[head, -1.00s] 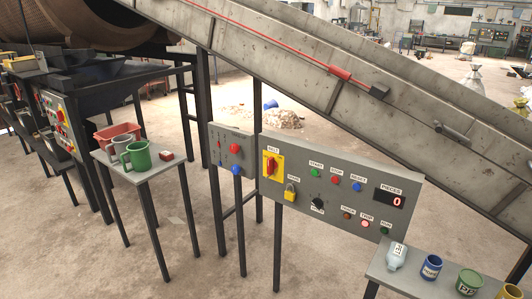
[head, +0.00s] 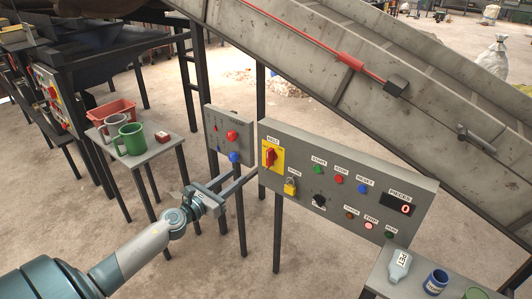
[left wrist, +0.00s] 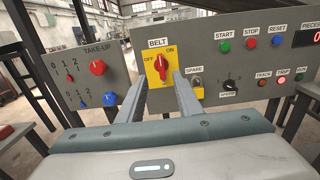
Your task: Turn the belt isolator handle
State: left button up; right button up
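The belt isolator handle (head: 269,157) is a red rotary handle on a yellow plate, at the left end of the grey control panel (head: 330,155). In the left wrist view the red handle (left wrist: 161,65) stands roughly upright, between the OFF and ON marks, under the BELT label. My left gripper (head: 238,182) is open and empty, in front of and a little below the handle. In the left wrist view its two fingers (left wrist: 160,92) point at the panel, one on each side below the handle, apart from it. My right gripper does not show.
A yellow padlock (head: 290,186) hangs right of the handle. A smaller take-up panel (head: 231,130) with red and blue knobs stands left. A side table (head: 165,153) holds mugs and a red bin. Another table (head: 385,286) stands front right. The conveyor (head: 330,50) slopes behind.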

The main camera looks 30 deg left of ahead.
pick_arm(q)
jog(key=shift+w, duration=0.1)
jog(key=p, duration=0.2)
send_near(267, 153)
jog(key=w, duration=0.6)
jog(key=w+d, duration=0.1)
jog(key=w, duration=0.2)
jog(key=shift+w, duration=0.15)
jog(key=shift+c, duration=0.3)
grip_shut()
